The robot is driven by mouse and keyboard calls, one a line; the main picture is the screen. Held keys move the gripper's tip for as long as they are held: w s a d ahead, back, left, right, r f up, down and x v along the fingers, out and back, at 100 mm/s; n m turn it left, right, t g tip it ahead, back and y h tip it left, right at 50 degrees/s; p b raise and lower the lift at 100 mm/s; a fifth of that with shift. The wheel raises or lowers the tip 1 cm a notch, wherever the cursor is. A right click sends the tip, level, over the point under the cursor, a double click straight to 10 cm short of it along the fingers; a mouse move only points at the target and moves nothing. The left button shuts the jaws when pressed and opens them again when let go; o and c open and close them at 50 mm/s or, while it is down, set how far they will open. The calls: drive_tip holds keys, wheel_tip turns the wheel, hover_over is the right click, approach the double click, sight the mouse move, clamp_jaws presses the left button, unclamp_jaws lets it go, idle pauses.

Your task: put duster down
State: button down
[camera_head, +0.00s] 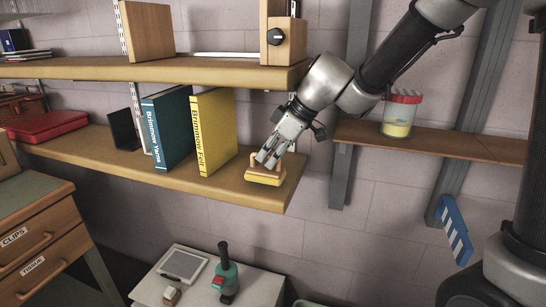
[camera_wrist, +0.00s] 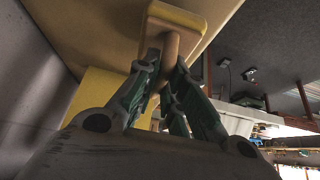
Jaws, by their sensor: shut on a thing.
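The duster (camera_head: 266,173) has a yellow pad and a wooden top. In the head view it is at the right end of the lower wooden shelf (camera_head: 239,189), and it looks to be touching the shelf top. My gripper (camera_head: 268,158) reaches down to it from the upper right. In the wrist view my gripper (camera_wrist: 165,92) is shut on the wooden handle of the duster (camera_wrist: 176,18). Whether the pad rests fully on the shelf is hard to tell.
A yellow book (camera_head: 213,130) and a teal book (camera_head: 168,130) stand left of the duster. An upper shelf (camera_head: 180,69) hangs above. A red-lidded jar (camera_head: 401,115) stands on a shelf at the right. A white table (camera_head: 253,287) with a green tool (camera_head: 226,280) is below.

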drive_tip(key=shift+w+d+f, duration=0.2)
drive_tip(key=shift+w+f, duration=0.05)
drive_tip(key=shift+w, duration=0.35)
drive_tip(key=shift+w+d+f, duration=0.2)
drive_tip(key=shift+w, duration=0.35)
drive_tip(key=shift+f, duration=0.3)
drive_tip(key=shift+f, duration=0.2)
drive_tip(key=c, duration=1.5)
unclamp_jaws()
